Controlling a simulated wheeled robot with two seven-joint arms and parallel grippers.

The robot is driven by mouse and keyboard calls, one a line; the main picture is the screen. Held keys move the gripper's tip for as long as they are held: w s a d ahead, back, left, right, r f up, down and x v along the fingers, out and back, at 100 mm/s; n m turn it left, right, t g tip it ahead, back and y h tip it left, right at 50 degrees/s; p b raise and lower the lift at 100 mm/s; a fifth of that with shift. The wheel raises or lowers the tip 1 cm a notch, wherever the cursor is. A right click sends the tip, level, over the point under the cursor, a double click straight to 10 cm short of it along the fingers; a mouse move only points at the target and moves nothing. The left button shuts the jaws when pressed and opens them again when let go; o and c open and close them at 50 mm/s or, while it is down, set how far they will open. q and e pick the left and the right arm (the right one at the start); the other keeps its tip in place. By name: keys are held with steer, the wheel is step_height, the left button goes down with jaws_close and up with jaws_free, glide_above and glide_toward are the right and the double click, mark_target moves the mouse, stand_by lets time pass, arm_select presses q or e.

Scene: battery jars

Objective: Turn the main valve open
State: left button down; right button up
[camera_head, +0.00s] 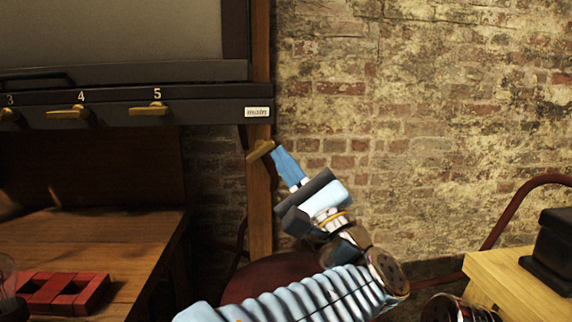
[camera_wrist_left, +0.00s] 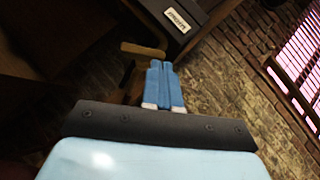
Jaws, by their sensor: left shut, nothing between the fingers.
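The main valve is a brass lever handle (camera_head: 261,151) on the wooden post, below the white "main" label (camera_head: 257,112). The lever lies nearly level, tilted a little up to the right. My left gripper (camera_head: 279,150) is shut and empty, its blue fingertips close to the right end of the lever. In the left wrist view the lever (camera_wrist_left: 143,49) lies just beyond the closed fingertips (camera_wrist_left: 159,64). I cannot tell whether they touch it. The valve's mount is hard to see. My right gripper is not in view.
A dark panel (camera_head: 200,112) carries brass levers numbered 3, 4 and 5 (camera_head: 148,108). A wooden table (camera_head: 120,232) with a red block frame (camera_head: 62,292) stands at lower left. A light wooden box (camera_head: 515,285) with a black object (camera_head: 552,250) is at right. A brick wall (camera_head: 430,130) is behind.

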arm_select(q)
steer(key=shift+r+n+g, duration=0.15)
steer(key=shift+n+g, duration=0.35)
steer(key=shift+n, duration=0.1)
steer(key=shift+d+r, duration=0.1)
steer(key=shift+r, duration=0.2)
steer(key=shift+a+r+n+g+y+p, duration=0.2)
steer(key=shift+r+n+g+y+p, duration=0.2)
steer(key=shift+r+n+g+p, duration=0.5)
steer(key=shift+a+r, duration=0.1)
steer(key=shift+r, duration=0.4)
stand_by(1.0)
